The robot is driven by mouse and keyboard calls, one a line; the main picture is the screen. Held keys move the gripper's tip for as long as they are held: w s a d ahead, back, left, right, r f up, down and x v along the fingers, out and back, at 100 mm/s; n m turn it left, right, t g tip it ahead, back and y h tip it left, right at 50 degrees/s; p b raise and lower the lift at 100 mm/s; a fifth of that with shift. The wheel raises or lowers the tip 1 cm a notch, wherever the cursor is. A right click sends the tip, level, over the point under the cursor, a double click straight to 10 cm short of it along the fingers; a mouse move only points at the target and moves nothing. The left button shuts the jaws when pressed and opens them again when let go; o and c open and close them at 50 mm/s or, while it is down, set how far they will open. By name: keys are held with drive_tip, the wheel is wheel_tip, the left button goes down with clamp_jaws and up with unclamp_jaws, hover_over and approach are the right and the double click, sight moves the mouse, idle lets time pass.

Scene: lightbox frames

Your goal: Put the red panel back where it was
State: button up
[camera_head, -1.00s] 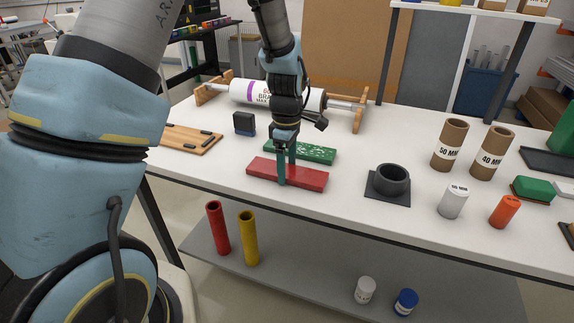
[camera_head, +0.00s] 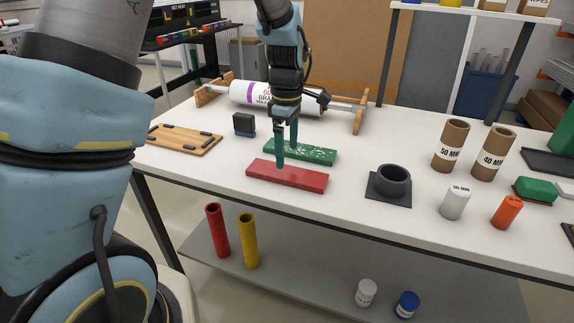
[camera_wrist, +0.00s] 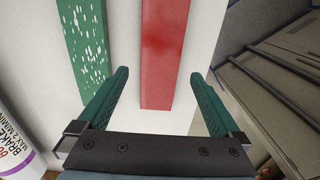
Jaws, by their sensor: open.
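The red panel (camera_head: 303,178) lies flat on the white table, near its front edge. A green panel with white specks (camera_head: 318,154) lies just behind it, roughly parallel. My gripper (camera_head: 287,152) is open and empty above the red panel, with its fingers pointing down. In the wrist view, the red panel (camera_wrist: 163,45) shows between the fingers (camera_wrist: 160,75) and apart from them, and the green panel (camera_wrist: 84,45) lies to its left.
A wooden board with black bars (camera_head: 183,139) and a dark blue-black block (camera_head: 244,124) lie to the left. A roll on a wooden stand (camera_head: 260,95) is behind. A black ring holder (camera_head: 390,185), cardboard tubes (camera_head: 452,146) and small cylinders stand to the right.

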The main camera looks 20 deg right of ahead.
sight(287, 172)
wheel_tip(287, 172, up, 6)
drive_tip(key=shift+r+b, duration=0.15)
drive_tip(key=shift+b, duration=0.15)
drive_tip(key=s+a+f+m, duration=0.1)
drive_tip(key=a+m, duration=0.4)
drive_tip(key=a, duration=1)
drive_tip(key=s+a+f+m+t, duration=0.1)
drive_tip(key=a+m, duration=0.4)
drive_tip(key=a, duration=1)
drive_tip(key=shift+s+f+m+t, duration=0.3)
drive_tip(key=shift+s+f, duration=0.3)
drive_tip(key=shift+s, duration=0.45)
drive_tip(key=shift+a, duration=0.1)
